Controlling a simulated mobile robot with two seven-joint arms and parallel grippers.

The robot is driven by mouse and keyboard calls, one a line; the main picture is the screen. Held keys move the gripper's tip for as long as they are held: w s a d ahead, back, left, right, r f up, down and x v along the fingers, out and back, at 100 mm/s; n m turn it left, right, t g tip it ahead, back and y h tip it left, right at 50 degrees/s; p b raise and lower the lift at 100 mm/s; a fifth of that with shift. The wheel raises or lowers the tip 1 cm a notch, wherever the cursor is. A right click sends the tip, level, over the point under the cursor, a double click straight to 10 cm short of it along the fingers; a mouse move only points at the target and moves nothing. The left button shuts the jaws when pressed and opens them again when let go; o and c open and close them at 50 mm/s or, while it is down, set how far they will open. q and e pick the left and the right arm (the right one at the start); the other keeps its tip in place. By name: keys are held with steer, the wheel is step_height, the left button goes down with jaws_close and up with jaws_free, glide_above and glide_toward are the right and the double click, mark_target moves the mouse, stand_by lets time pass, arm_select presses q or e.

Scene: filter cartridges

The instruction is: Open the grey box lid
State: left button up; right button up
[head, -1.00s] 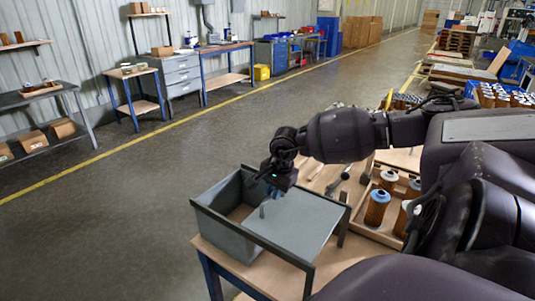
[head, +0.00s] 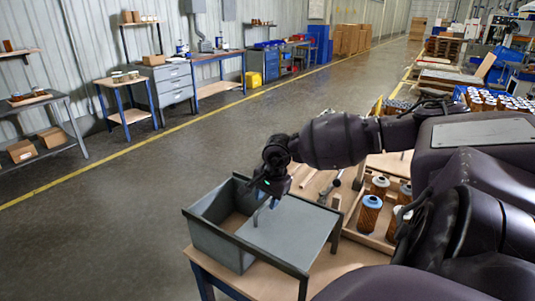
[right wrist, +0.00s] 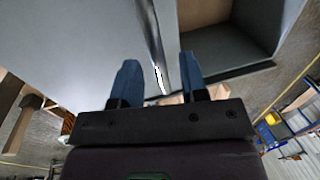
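The grey box (head: 213,243) stands on a wooden-topped table. Its flat grey lid (head: 290,232) covers the right part, and the left part is open, showing the inside. My right gripper (head: 262,205) reaches down at the lid's left edge, above the box. In the right wrist view, the two blue fingers (right wrist: 158,85) are apart, with a thin upright strip (right wrist: 155,45) at the lid's edge between them. I see a gap on the left of the strip; whether the right finger touches it I cannot tell. My left gripper is not in view.
A wooden tray (head: 376,242) with several filter cartridges (head: 369,214) stands right of the box, beneath my right arm. Workbenches (head: 215,68) and shelves line the far wall. The floor (head: 150,190) left of the table is clear.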

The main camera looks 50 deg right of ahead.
step_height(320, 180, up, 10)
steer(key=s, duration=0.2)
steer(key=shift+p, duration=0.45)
stand_by(0.4)
